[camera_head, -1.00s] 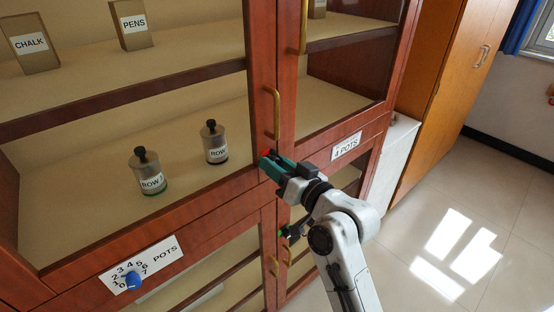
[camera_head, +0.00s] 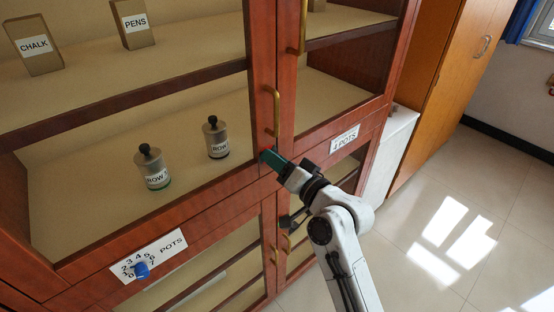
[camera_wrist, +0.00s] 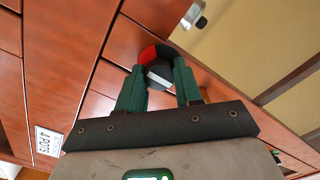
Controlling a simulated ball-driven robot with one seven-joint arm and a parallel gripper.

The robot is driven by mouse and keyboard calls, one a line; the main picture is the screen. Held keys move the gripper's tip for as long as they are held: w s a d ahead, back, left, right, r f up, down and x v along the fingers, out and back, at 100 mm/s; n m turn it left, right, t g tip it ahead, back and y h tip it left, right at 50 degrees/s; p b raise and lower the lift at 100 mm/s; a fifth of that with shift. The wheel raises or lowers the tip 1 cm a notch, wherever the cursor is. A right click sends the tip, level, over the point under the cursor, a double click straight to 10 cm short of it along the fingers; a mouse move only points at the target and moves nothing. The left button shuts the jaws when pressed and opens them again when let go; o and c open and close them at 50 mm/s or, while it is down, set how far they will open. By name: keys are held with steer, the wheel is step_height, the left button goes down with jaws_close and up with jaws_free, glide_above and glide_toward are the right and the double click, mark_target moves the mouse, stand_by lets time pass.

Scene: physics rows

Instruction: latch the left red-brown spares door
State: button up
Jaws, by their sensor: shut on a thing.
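The left red-brown door (camera_head: 262,60) stands at the left in the head view, its frame edge close beside the right door (camera_head: 286,85). It looks shut, but a small gap cannot be ruled out. A brass pull handle (camera_head: 276,112) is on its edge. My gripper (camera_head: 270,158) is at the lower corner of this door, below the handle. In the wrist view my green fingers (camera_wrist: 158,80) are shut on a small grey-and-black latch knob (camera_wrist: 158,70). A red-and-dark ring (camera_wrist: 149,53) shows around the knob. In the head view the fingers mostly hide the latch.
Two grey ROW pots (camera_head: 153,167) stand behind the left door's opening, with CHALK (camera_head: 35,48) and PENS (camera_head: 133,24) boxes above. Shiny floor (camera_head: 455,190) is clear at the right.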

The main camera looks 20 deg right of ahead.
steer(key=o, duration=1)
steer(key=shift+o, duration=0.2)
steer(key=shift+s, duration=0.1)
steer(key=b+v, duration=0.2)
steer(key=v, duration=0.8)
steer(key=shift+s+d+b, duration=0.15)
steer(key=shift+s+b, duration=0.15)
steer(key=shift+b, duration=0.05)
steer(key=s+f+n+g+h, duration=0.15)
steer(key=s+f+g, duration=0.3)
steer(key=f, duration=0.45)
steer(key=s+f+n+g+h, duration=0.1)
steer(key=s+f+n+g, duration=0.1)
steer(key=s+f+g, duration=0.35)
steer(key=s+d+f+n+g+h, duration=0.1)
steer(key=s+d+f+g, duration=0.1)
steer(key=s+f, duration=0.3)
steer(key=s+d+f+g+h, duration=0.2)
steer(key=s+f+g, duration=0.2)
steer(key=s, duration=0.9)
step_height(320, 180, down, 2)
steer(key=shift+s+d+f+n, duration=0.1)
steer(key=shift+s+d+n, duration=0.15)
steer(key=shift+s+n, duration=0.1)
